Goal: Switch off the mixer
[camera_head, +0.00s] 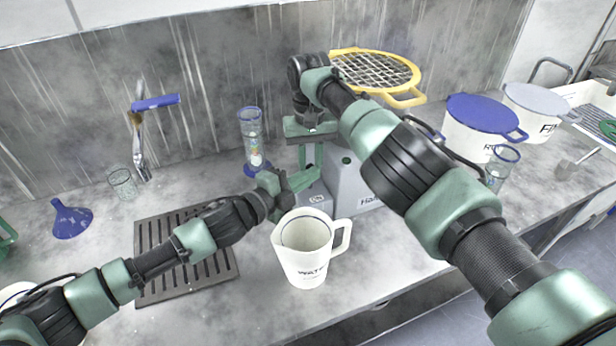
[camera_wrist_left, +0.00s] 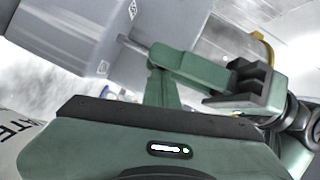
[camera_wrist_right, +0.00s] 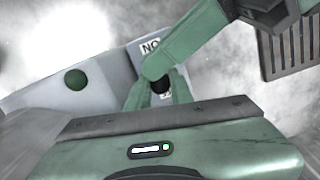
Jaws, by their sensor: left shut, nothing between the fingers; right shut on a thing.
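The mixer (camera_head: 352,187) is a grey box with lettering on its front, behind the white jug. A green round button (camera_wrist_right: 75,80) shows on its top in the right wrist view. My right gripper (camera_head: 310,160) reaches down at the mixer's left part. In the right wrist view its fingers (camera_wrist_right: 160,92) close around a small dark piece (camera_wrist_right: 161,83) by a label; most of that piece is hidden. My left gripper (camera_head: 292,182) is shut and empty, close beside the right one. In the left wrist view a thin rod (camera_wrist_left: 132,44) sticks out of the grey mixer body (camera_wrist_left: 75,40) towards the fingers.
A white jug (camera_head: 305,262) stands right in front of the grippers. A glass tube on a blue base (camera_head: 250,140) stands behind left. A drain grate (camera_head: 187,282) lies at left, under my left arm. A yellow-rimmed sieve (camera_head: 372,70) and blue-lidded tub (camera_head: 480,125) are at the back right.

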